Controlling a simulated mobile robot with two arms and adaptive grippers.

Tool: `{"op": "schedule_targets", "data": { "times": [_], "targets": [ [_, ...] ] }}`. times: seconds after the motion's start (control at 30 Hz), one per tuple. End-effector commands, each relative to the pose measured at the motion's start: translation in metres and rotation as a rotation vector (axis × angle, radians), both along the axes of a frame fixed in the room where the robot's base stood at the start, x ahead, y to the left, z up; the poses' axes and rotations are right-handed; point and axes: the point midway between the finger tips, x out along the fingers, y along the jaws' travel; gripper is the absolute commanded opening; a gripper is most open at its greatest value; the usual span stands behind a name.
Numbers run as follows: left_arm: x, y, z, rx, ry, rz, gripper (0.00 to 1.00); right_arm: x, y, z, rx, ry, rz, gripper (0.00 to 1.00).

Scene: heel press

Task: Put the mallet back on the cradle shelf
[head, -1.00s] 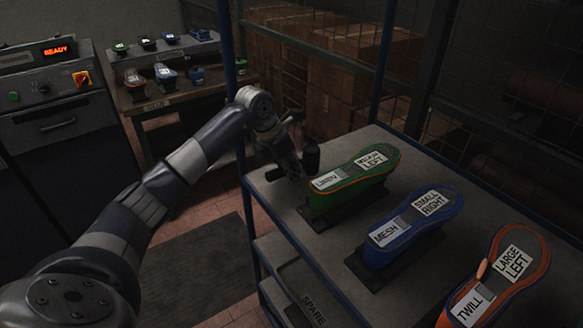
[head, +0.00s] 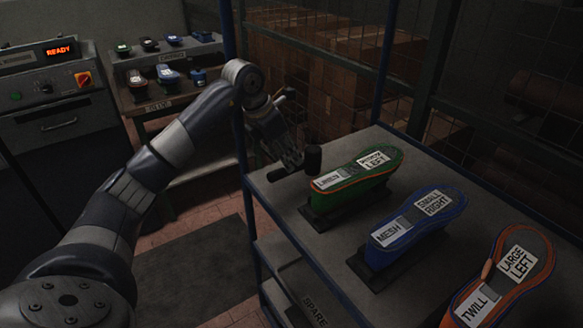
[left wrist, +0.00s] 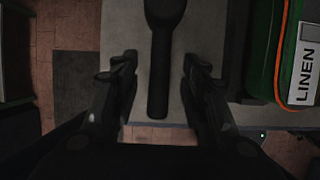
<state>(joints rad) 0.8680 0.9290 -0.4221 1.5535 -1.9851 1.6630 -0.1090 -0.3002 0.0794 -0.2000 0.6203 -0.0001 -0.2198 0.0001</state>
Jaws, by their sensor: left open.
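The mallet has a dark cylindrical head (head: 313,158) and a dark handle. It lies on the grey top shelf (head: 345,235), near the left edge and beside the green LINEN last. The left wrist view shows its head at the top edge and its handle (left wrist: 159,95) pointing down the picture toward the shelf edge. My left gripper (head: 288,163) is open above the mallet. In the left wrist view its fingers (left wrist: 160,68) are apart, one on each side of the handle, with gaps on both sides. My right gripper is not in view.
On the top shelf stand a green LINEN last (head: 350,182), a blue MESH last (head: 415,222) and an orange TWILL last (head: 500,280). A blue post (head: 236,130) rises close to my arm. A back bench (head: 190,92) holds several smaller lasts. A press reads READY (head: 58,50).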

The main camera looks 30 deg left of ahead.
Motion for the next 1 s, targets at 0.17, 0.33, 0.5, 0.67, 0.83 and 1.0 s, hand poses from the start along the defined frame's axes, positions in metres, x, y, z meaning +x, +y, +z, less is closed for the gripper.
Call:
{"op": "schedule_targets", "data": {
  "times": [0.17,0.33,0.5,0.67,0.83,1.0],
  "targets": [
    [-0.012,0.006,0.032,0.001,-0.004,0.0,0.41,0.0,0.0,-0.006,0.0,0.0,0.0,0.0],
    [-0.02,0.008,0.049,0.0,0.0,-0.001,0.41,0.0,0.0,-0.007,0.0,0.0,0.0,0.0],
    [-0.022,0.009,0.054,0.0,0.001,-0.002,0.41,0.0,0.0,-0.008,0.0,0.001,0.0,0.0],
    [-0.022,0.009,0.054,0.0,0.001,-0.001,0.41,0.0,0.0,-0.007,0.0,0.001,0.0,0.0],
    [-0.022,0.009,0.054,0.0,0.001,-0.001,0.41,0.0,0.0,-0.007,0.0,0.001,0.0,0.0],
    [-0.022,0.009,0.054,0.0,0.001,-0.001,0.41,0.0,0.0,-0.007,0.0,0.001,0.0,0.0]
  ]
}}
